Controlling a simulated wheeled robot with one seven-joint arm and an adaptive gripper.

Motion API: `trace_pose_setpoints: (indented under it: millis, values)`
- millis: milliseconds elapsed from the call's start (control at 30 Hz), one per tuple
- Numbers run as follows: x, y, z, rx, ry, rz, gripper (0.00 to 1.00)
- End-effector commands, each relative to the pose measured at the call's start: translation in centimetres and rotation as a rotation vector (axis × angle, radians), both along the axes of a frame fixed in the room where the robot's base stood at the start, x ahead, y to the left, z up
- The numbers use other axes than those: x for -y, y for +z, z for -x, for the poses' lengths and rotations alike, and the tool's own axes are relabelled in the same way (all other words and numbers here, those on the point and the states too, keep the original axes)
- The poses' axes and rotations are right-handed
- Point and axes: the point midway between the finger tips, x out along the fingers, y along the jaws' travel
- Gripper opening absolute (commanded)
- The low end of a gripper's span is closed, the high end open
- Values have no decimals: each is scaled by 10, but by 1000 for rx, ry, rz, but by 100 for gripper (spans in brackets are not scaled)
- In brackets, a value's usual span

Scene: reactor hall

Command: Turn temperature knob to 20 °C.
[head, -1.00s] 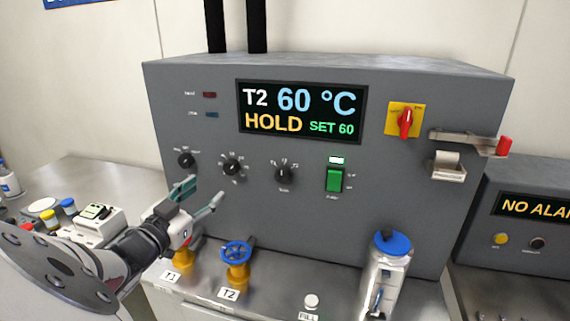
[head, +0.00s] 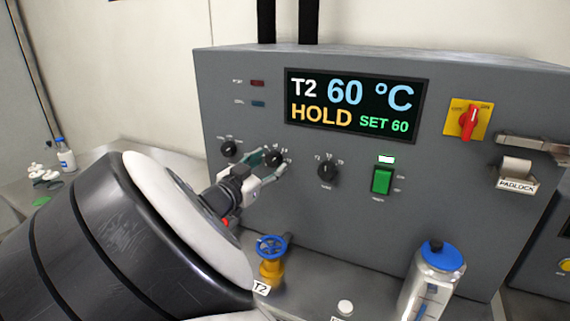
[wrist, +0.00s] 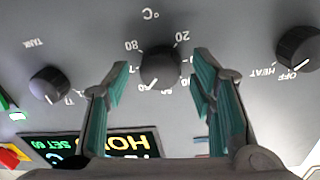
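The temperature knob (head: 274,159) is a small black dial on the grey panel, partly behind my gripper in the head view. In the wrist view, upside down, the same knob (wrist: 160,68) sits among the °C marks, with 20 and 80 readable. Its white pointer line is towards what looks like the 60 mark. My gripper (wrist: 161,76) is open, with one teal finger on each side of the knob and a gap showing on both sides. In the head view my gripper (head: 275,166) is at the panel. The display (head: 352,105) reads T2 60 °C, HOLD, SET 60.
A HEAT/OFF knob (head: 228,148) is left of the temperature knob, and a TANK knob (head: 328,170) is right of it. A green switch (head: 382,180) and red rotary switch (head: 468,120) are further right. A blue valve wheel (head: 271,246) stands below.

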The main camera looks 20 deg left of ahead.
Motion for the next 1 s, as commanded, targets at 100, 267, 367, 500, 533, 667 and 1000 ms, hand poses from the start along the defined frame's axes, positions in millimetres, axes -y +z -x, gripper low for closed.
trace_pose_setpoints:
  millis: [100,267,367,500,533,667,1000]
  values:
    - [0,0,0,0,0,0,19]
    - [0,0,0,0,0,0,4]
    - [0,0,0,-1,0,4,4]
    - [0,0,0,-2,0,29,4]
    - [0,-1,0,-4,0,38,4]
    - [0,-1,-1,-9,0,98,4]
    - [1,-2,-2,-29,-1,381,4]
